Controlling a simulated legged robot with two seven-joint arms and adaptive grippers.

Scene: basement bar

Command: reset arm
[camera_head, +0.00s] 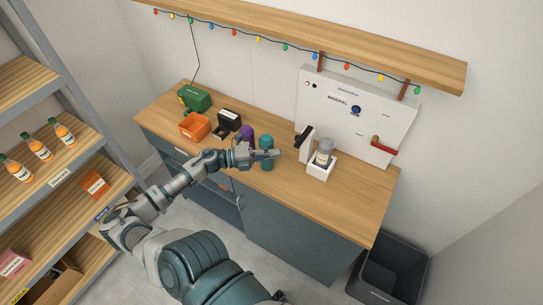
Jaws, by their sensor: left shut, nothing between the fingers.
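My left arm reaches from the lower left over the wooden counter (330,207). Its gripper (274,154) is shut and empty, above the counter's middle. A teal bottle-like object (266,142) stands at the gripper, partly hidden by it; I cannot tell whether they touch. A purple object (247,132) stands just behind the gripper, also partly hidden. My right gripper is not in view.
An orange bin (195,127), a black device (227,122) and a green case (194,98) stand at the counter's left. A white holder with a grey-topped jar (324,153) stands right of the gripper, before a white panel (345,112). Shelves (62,185) stand left. The counter's right front is clear.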

